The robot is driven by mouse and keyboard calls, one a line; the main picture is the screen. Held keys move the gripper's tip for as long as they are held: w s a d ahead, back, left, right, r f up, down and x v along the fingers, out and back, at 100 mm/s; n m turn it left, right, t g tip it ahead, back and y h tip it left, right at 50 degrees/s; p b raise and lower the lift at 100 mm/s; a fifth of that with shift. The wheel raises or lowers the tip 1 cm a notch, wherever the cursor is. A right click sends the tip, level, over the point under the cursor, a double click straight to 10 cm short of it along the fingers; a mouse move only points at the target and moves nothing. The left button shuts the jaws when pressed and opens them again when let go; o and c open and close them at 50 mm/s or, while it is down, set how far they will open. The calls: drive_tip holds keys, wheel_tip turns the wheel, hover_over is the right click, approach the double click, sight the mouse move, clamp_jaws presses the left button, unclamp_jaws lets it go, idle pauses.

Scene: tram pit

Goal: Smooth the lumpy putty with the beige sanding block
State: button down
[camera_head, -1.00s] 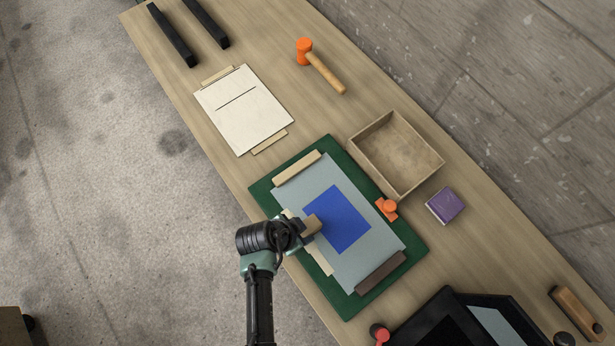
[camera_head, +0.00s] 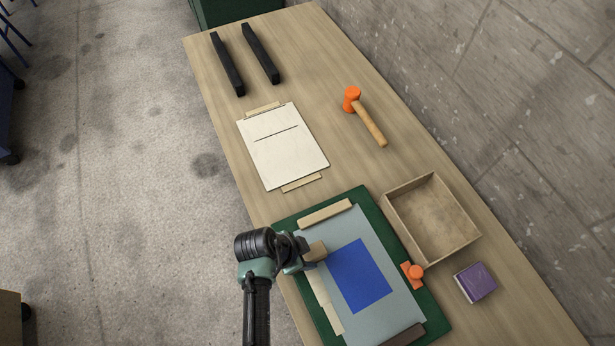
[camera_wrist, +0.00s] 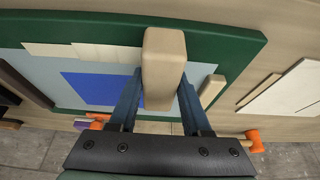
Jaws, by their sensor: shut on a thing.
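My gripper (camera_head: 312,256) is shut on the beige sanding block (camera_head: 316,249). The block also shows in the wrist view (camera_wrist: 164,62), upright between my two fingers. It is over the left edge of the grey panel (camera_head: 381,298), near the upper end of a pale beige strip (camera_head: 324,301), which looks like the putty. In the wrist view the strip (camera_wrist: 95,52) runs in pieces of slightly different shades, and the block hides its right end. I cannot tell lumps, or whether the block touches the panel. A blue rectangle (camera_head: 360,275) lies on the panel, right of the block.
The panel sits on a green board (camera_head: 376,208) with a wooden bar (camera_head: 326,212) at its upper end. An orange knob (camera_head: 416,272), an open wooden box (camera_head: 427,215) and a purple block (camera_head: 475,283) are to the right. An orange mallet (camera_head: 367,118) and white sheet (camera_head: 285,153) lie farther up.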

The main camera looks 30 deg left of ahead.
sight(333, 303)
drive_tip(key=shift+f+b, duration=0.35)
idle(0.3)
drive_tip(key=shift+s, duration=0.1)
drive_tip(key=shift+s+d+r+p, duration=0.15)
drive_tip(key=shift+s+d+p, duration=0.25)
drive_tip(key=shift+d+p, duration=0.15)
drive_tip(key=shift+s+d+p, duration=0.65)
drive_tip(key=shift+s+d, duration=0.3)
drive_tip(key=shift+d, duration=0.3)
drive_tip(key=shift+s+d+p, duration=0.75)
drive_tip(key=shift+s+d, duration=0.35)
drive_tip(key=shift+d, duration=0.3)
drive_tip(key=shift+s+d+p, duration=0.7)
drive_tip(key=shift+s+d, duration=0.35)
drive_tip(key=shift+d, duration=0.3)
drive_tip(key=shift+s+d+f+p, duration=0.15)
drive_tip(key=shift+s+d+p, duration=0.2)
drive_tip(key=shift+s+d, duration=0.5)
drive_tip(key=shift+s+d+f+p, duration=0.1)
drive_tip(key=shift+s+d+p, duration=0.2)
drive_tip(key=shift+s+d, duration=0.5)
drive_tip(key=shift+w+d, duration=0.1)
drive_tip(key=shift+w, duration=0.2)
drive_tip(key=shift+w+a+b, duration=0.7)
drive_tip(key=shift+w+a, duration=0.65)
drive_tip(key=shift+a, duration=0.3)
